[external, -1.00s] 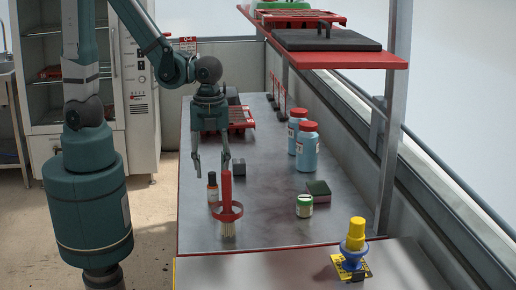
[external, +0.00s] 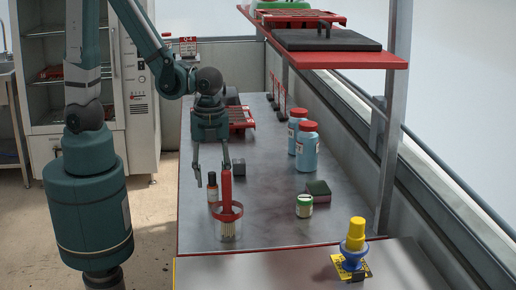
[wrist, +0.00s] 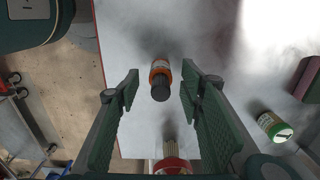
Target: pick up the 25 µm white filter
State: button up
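I cannot pick out a white filter marked 25 µm in either view. My gripper (external: 212,178) is open and empty above the near left part of the bench; its two fingers also show spread in the wrist view (wrist: 157,88). A small dark-capped bottle with an orange band (wrist: 160,78) lies in the gap between the fingers in the wrist view, apart from both; it stands behind the fingertips in the external view (external: 213,192).
A green-lidded jar (external: 304,206), a green-and-red block (external: 318,191) and two blue red-capped bottles (external: 307,150) stand to the right. A yellow-and-blue item (external: 354,244) stands at front right. The bench middle is clear.

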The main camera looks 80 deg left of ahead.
aim_at(213, 190)
jog(key=shift+f+b, duration=0.85)
jog(key=shift+f, duration=1.4)
jog(key=shift+c, duration=0.6)
jog(key=c, duration=0.8)
